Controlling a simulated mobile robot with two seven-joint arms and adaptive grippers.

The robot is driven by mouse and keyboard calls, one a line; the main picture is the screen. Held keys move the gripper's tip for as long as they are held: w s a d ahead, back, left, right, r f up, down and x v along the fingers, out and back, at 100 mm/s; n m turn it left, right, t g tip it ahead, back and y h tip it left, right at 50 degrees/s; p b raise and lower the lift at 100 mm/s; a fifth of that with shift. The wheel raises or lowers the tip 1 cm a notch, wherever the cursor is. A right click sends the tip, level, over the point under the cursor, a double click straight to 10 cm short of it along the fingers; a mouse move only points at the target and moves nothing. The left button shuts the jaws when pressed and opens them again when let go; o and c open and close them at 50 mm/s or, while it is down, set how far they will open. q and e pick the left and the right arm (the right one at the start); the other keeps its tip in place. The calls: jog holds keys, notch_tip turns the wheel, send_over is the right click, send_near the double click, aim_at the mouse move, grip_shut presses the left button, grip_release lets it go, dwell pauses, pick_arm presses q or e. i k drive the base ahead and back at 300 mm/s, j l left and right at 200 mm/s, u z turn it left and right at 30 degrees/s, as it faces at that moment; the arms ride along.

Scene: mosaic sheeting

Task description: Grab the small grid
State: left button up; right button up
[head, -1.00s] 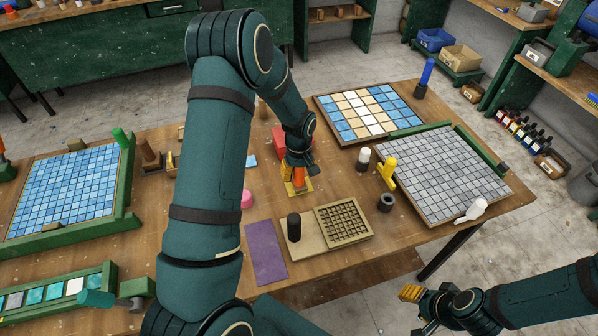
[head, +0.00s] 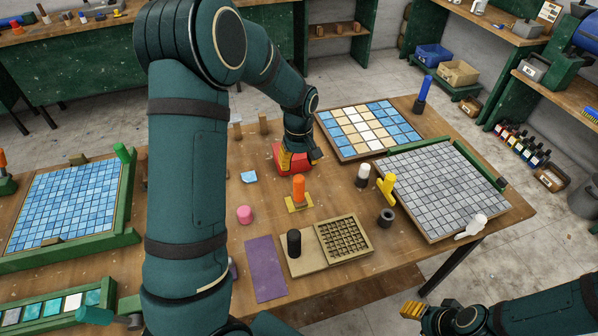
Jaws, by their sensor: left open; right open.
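The small grid (head: 344,239) is a tan square lattice with many open cells. It lies on the right part of a tan board (head: 305,263) near the table's front edge, with a black-handled piece (head: 294,243) standing to its left. My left gripper (head: 287,163) is at a red box (head: 279,153), farther back and left of the grid. It shows small and partly hidden by its own wrist; it is open, and I cannot tell whether it touches the box. My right gripper (head: 411,310) is open at the lower right, off the table's front edge and apart from the grid.
An orange-handled tool (head: 299,191) stands behind the grid. A yellow tool (head: 387,186), a white-topped piece (head: 363,175) and a dark ring (head: 386,217) are to its right. A grey tile sheet (head: 440,185) lies farther right. A purple mat (head: 264,268) lies left.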

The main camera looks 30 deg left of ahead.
aim_at(331, 243)
jog(key=k, duration=1)
